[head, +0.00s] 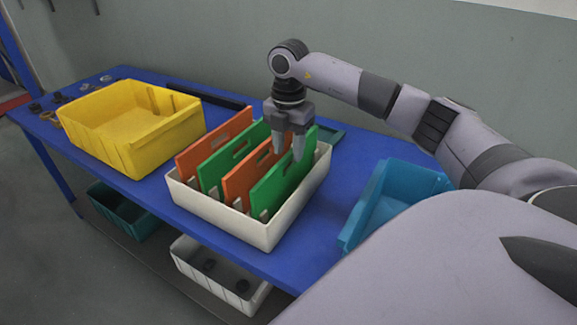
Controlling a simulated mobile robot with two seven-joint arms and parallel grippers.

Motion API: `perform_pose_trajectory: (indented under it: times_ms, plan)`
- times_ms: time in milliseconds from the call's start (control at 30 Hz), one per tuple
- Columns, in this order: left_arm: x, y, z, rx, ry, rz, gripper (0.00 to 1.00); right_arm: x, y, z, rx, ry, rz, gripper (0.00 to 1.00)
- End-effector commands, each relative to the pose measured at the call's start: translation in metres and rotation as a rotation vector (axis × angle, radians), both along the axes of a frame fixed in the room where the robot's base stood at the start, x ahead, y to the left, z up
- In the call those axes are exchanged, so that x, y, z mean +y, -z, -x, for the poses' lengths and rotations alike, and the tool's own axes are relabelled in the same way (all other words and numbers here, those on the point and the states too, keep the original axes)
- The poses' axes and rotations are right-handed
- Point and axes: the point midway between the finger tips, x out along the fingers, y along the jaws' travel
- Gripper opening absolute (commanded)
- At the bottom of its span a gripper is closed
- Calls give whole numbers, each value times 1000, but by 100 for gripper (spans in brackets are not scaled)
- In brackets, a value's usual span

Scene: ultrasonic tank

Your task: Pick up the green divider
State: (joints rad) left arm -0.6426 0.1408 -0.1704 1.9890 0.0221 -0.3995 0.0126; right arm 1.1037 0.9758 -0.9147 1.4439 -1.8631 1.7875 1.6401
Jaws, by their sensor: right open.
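Two green dividers stand upright in a white bin on the blue table. One green divider (283,183) is the rightmost panel in the bin. The other green divider (210,176) stands between two orange ones. The white bin (258,234) sits near the table's front edge. My right gripper (287,156) points down at the top of the rightmost green divider, with its jaws open. Its fingertips overlap that divider's upper edge in the picture; I cannot tell whether they touch it. My left gripper is not in view.
Orange dividers (192,157) stand beside the green ones. A yellow bin (105,150) is on the left and a blue bin (362,215) on the right. Small dark parts lie at the table's far left. Bins sit on a lower shelf. A wall stands behind the table.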

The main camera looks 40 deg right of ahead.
Motion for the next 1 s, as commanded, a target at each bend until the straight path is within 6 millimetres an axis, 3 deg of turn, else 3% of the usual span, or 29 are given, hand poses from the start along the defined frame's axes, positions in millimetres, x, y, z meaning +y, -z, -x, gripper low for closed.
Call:
perform_pose_trajectory:
  times_ms: [300, 600, 733, 1000]
  plan:
    - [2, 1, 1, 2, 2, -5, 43, -1, 45, -1, 2, 0, 1, 40]
    - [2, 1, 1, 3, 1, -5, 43, -1, 50, -1, 0, -1, 0, 40]
    - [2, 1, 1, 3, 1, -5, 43, -1, 50, -1, 0, 0, 1, 0]
    - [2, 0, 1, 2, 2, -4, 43, -1, 49, -1, -2, 0, 0, 0]
